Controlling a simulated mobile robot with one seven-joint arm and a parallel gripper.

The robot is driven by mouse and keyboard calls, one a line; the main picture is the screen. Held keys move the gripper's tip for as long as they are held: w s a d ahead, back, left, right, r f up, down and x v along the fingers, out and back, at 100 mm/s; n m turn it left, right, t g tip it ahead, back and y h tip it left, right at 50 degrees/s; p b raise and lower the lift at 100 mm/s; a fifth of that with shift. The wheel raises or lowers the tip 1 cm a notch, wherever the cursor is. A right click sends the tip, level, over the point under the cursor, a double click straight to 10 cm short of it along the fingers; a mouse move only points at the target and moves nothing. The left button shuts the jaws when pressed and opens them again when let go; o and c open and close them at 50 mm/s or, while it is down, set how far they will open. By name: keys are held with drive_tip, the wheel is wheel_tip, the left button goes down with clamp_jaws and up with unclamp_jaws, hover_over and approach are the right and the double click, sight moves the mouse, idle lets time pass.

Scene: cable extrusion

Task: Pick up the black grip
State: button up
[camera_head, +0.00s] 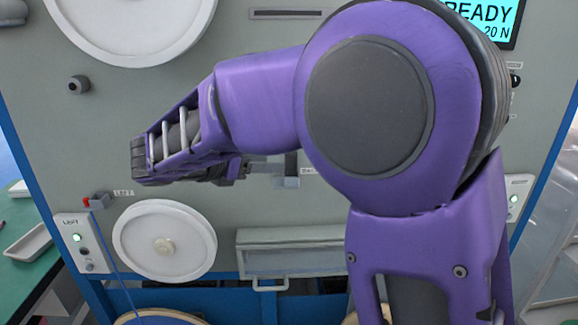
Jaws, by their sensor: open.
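I cannot make out a black grip for certain. A small dark grey knob (78,85) sticks out of the panel at the upper left, and a small black part (516,81) shows at the right, below the display. My purple arm crosses the middle and hides much of the panel. Its far end bends back at the left. My gripper (234,172) seems to be the dark part under the forearm; it is open, but its fingers are mostly hidden. A grey bracket-like piece (288,172) shows just to its right; what it belongs to is unclear.
The grey machine panel (260,55) carries a large white disc (130,20), a smaller white reel (163,242), a lidded box (290,255) and a switch box (82,243) with a green light. A display (490,22) reads READY. A blue cable (110,262) runs down at left.

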sight(287, 165)
drive_tip(key=shift+x, duration=3.45)
drive_tip(key=shift+a+f, duration=0.1)
clamp_jaws()
